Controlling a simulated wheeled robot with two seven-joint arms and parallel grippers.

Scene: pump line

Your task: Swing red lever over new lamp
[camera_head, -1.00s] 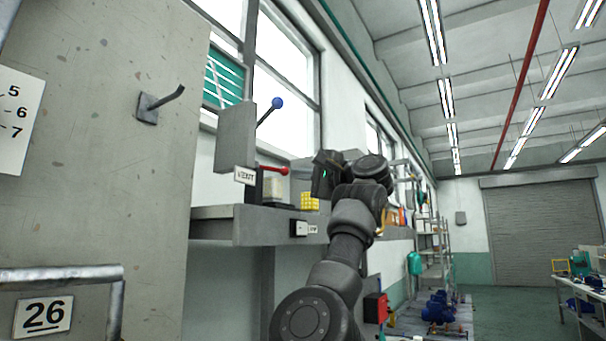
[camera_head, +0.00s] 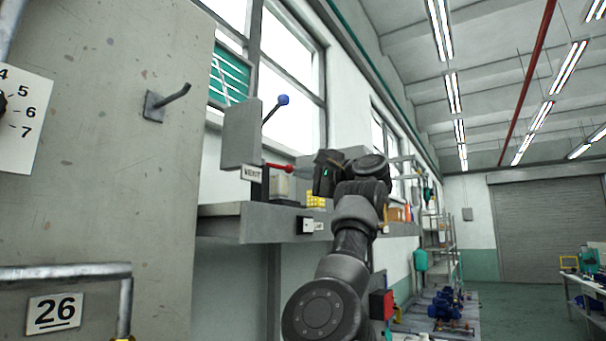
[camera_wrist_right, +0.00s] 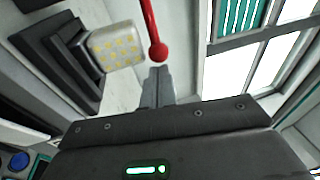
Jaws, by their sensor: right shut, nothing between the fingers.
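The red lever (camera_head: 278,167) sticks out to the right beside a pale block (camera_head: 281,187) on the wall shelf in the head view. In the right wrist view the red lever (camera_wrist_right: 155,30) ends in a round knob just beyond my fingertips. My right gripper (camera_wrist_right: 158,72) is shut and empty, its tips close to the knob; I cannot tell if they touch. In the head view my right gripper (camera_head: 325,172) is right of the lever, its fingertips unclear. A pale block with yellow dots (camera_wrist_right: 117,46), perhaps the lamp, sits on a dark stepped base left of the lever.
A lever with a blue knob (camera_head: 283,100) rises from a grey box (camera_head: 241,135) above a lettered sign (camera_head: 252,173). A yellow block (camera_head: 316,200) stands on the shelf (camera_head: 223,226). A grey panel with a hook (camera_head: 155,105) fills the left.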

